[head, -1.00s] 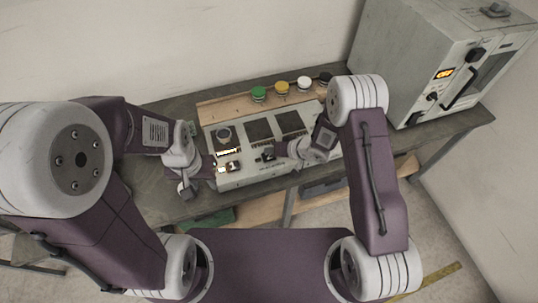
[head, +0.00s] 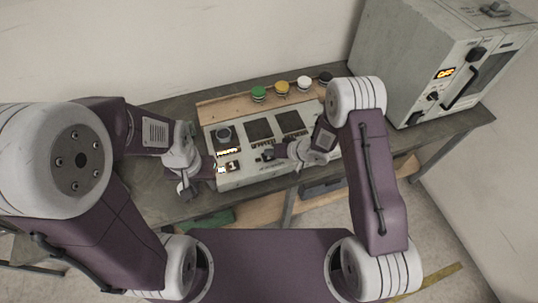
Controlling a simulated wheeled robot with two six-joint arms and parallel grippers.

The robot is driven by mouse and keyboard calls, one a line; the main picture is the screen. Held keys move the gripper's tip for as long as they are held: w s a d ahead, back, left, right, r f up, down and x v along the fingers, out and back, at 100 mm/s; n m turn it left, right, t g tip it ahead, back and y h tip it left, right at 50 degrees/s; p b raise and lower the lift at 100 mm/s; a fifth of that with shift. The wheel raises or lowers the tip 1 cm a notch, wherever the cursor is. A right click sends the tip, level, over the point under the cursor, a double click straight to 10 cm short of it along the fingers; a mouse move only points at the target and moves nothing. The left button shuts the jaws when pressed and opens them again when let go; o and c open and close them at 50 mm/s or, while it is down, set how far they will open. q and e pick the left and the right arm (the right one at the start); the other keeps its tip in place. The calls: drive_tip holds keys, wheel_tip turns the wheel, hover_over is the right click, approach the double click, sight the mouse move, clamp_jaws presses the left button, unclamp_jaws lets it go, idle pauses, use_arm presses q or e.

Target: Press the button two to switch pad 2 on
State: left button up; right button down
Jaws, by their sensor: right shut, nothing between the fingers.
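A pale control panel (head: 245,180) stands on the bench with three dark square pads in a row. Below the left pad a lit display (head: 228,153) and a small switch block (head: 232,166) show.
Behind the panel, a wooden strip holds green (head: 259,93), yellow (head: 282,88), white (head: 304,83) and dark (head: 325,78) round-topped items. A large grey oven-like box (head: 425,65) with a lit display stands at the right. The bench is clear left of the panel.

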drive_tip(key=shift+f, duration=0.2)
drive_tip(key=shift+r+p, duration=0.65)
drive_tip(key=shift+r, duration=0.05)
wheel_tip(320, 180, up, 6)
drive_tip(key=p, duration=0.6)
